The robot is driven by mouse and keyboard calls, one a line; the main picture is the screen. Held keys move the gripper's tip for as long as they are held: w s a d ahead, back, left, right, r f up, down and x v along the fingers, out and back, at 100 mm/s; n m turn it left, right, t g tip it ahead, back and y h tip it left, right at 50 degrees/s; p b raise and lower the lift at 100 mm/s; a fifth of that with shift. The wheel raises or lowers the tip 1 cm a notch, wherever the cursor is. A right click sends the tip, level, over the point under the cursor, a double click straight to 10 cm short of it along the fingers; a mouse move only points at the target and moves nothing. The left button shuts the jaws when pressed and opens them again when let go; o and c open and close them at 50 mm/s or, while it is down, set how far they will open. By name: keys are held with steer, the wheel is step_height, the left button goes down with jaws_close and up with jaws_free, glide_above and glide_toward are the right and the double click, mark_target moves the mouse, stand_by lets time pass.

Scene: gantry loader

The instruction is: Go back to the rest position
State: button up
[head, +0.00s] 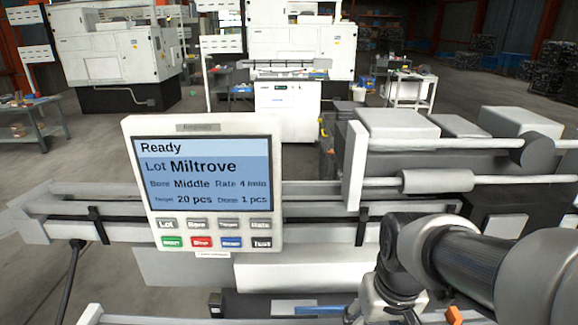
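My arm (470,262) comes in from the right edge. The wrist runs off the bottom edge, so my gripper is outside the picture. The control panel (134,180) stands upright left of my wrist, apart from it. Its screen reads Ready, Lot Miltrove, Bore Middle, Rate 4/min, Target 20 pcs, Done 1 pcs.
The loader's rails (320,232) cross the view behind the panel. Grey loader blocks (400,123) stand behind my arm. An orange piece (453,315) and a blue strip (312,310) show at the bottom. White machines (105,55) and a workbench (30,110) stand farther back on open floor.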

steer(key=s+a+f+t+b, duration=0.1)
steer(key=s+f+t+b, duration=0.1)
steer(key=s+f+b, duration=0.6)
steer(key=s+b, duration=0.2)
steer(key=b, duration=0.2)
steer(key=shift+s+a+f+t, duration=0.25)
steer(key=shift+f+t, duration=0.15)
stand_by(2.2)
